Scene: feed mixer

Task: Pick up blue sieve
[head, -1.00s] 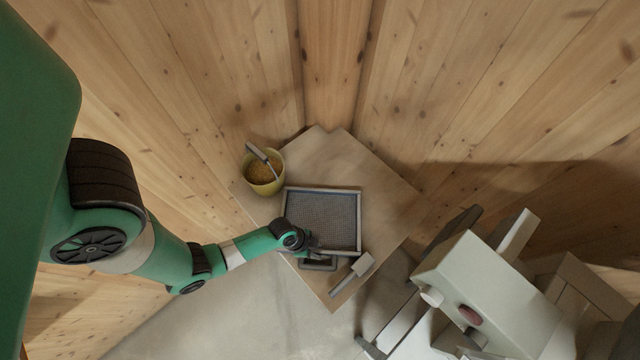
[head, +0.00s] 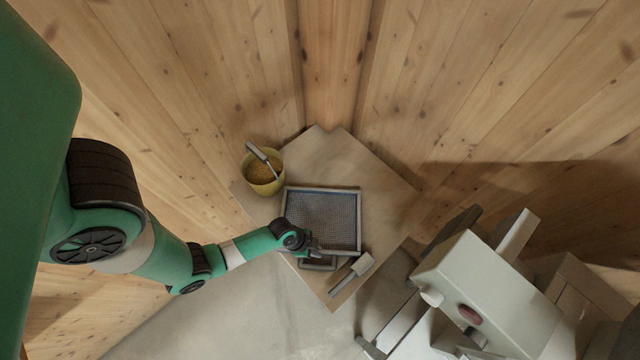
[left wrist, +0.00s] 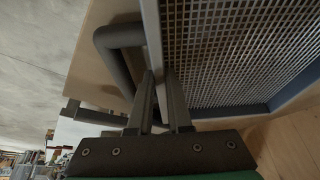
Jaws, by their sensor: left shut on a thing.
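The blue sieve (head: 323,215) is a square tray with a grey rim, blue inner walls and a wire mesh floor. It is over the wooden table in the head view, and its mesh (left wrist: 235,50) fills the upper right of the left wrist view. A dark loop handle (left wrist: 108,40) sticks out from its near side. My left gripper (head: 314,250) is at that side. In the left wrist view its two fingers (left wrist: 160,98) are shut on the sieve's side wall, beside the handle. I cannot tell whether the sieve touches the table. My right gripper is not in view.
A yellow bucket (head: 259,180) of grain with a scoop stands left of the sieve. A grey flat tool (head: 351,275) lies near the table's front edge. A pale machine (head: 490,290) stands at the right. Wooden walls meet behind the table (head: 340,155), whose back part is bare.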

